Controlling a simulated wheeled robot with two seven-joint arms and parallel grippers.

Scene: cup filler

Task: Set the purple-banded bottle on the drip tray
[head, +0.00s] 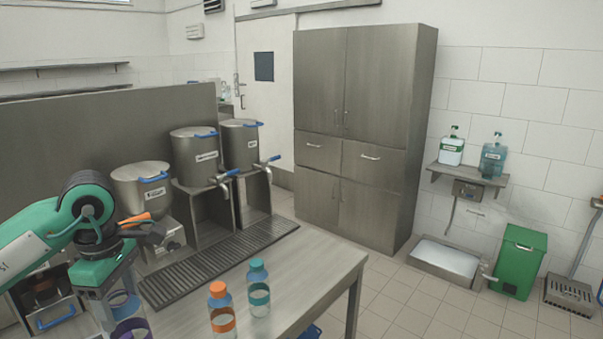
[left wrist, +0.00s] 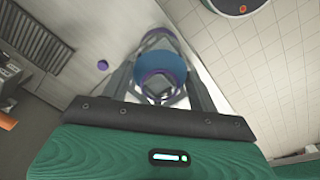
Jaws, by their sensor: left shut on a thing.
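The purple-banded bottle (head: 131,329) is at the lower left of the head view, cut off by the bottom edge. My left gripper (head: 121,305) points down and is shut on it. The left wrist view shows the bottle (left wrist: 164,68) between the fingers; its lower end is hard to make out. The drip tray (head: 212,263) is a long dark slatted strip on the steel table, to the right of the gripper and farther back. No bottle stands on it. My right gripper is not in view.
An orange-banded bottle (head: 221,311) and a teal-banded bottle (head: 259,291) stand on the steel table (head: 310,272), in front of the tray. Steel urns with blue-handled taps (head: 195,157) stand behind the tray. A small purple round thing (left wrist: 102,64) shows in the wrist view.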

